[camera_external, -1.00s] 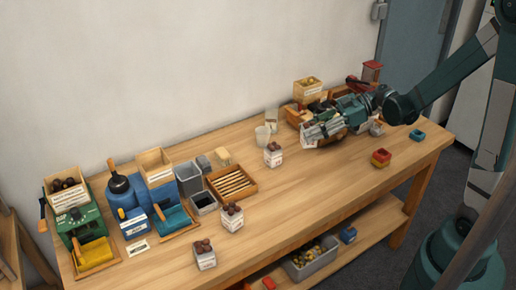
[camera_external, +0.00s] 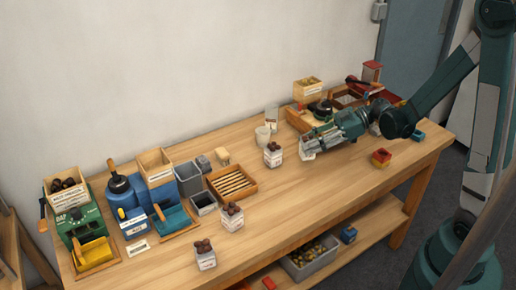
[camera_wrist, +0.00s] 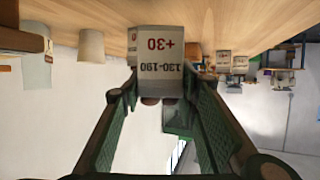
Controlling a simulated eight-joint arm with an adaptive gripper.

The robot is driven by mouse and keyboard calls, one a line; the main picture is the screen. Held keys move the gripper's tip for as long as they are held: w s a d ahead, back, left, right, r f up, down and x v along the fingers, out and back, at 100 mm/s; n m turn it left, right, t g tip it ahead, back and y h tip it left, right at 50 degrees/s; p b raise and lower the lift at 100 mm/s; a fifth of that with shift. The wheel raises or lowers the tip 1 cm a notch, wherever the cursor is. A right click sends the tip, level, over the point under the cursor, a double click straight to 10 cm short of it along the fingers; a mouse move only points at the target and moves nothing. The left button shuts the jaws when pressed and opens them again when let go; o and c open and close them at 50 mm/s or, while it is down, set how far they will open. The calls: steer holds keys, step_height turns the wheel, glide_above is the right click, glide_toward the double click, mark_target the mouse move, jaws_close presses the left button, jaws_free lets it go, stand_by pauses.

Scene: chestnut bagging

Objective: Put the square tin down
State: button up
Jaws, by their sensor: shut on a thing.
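The square tin (camera_external: 308,155) is a small pale box in my gripper (camera_external: 306,143), near the middle right of the table. In the wrist view the tin (camera_wrist: 162,66) sits between the two green fingers, its label upside down with "+30" and "130-190". Brown round tops show at its upper end, low in that picture. My gripper (camera_wrist: 155,88) is shut on it. The tin looks upright and is at or just above the wooden top; I cannot tell whether it touches. The fingers hide part of it in the external view.
A similar white box with brown tops (camera_external: 273,155) stands just left of the tin, with a pale cup (camera_external: 262,135) behind. Wooden trays (camera_external: 298,121) stand behind. The table in front is clear.

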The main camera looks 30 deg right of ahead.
steer(key=shift+f, duration=0.1)
steer(key=shift+f+b, duration=0.65)
steer(key=shift+f, duration=1.35)
steer(key=shift+f, duration=0.2)
steer(key=o, duration=0.9)
steer(key=shift+r, duration=0.15)
steer(key=shift+r, duration=0.15)
steer(key=p+v, duration=0.2)
steer(key=v, duration=1)
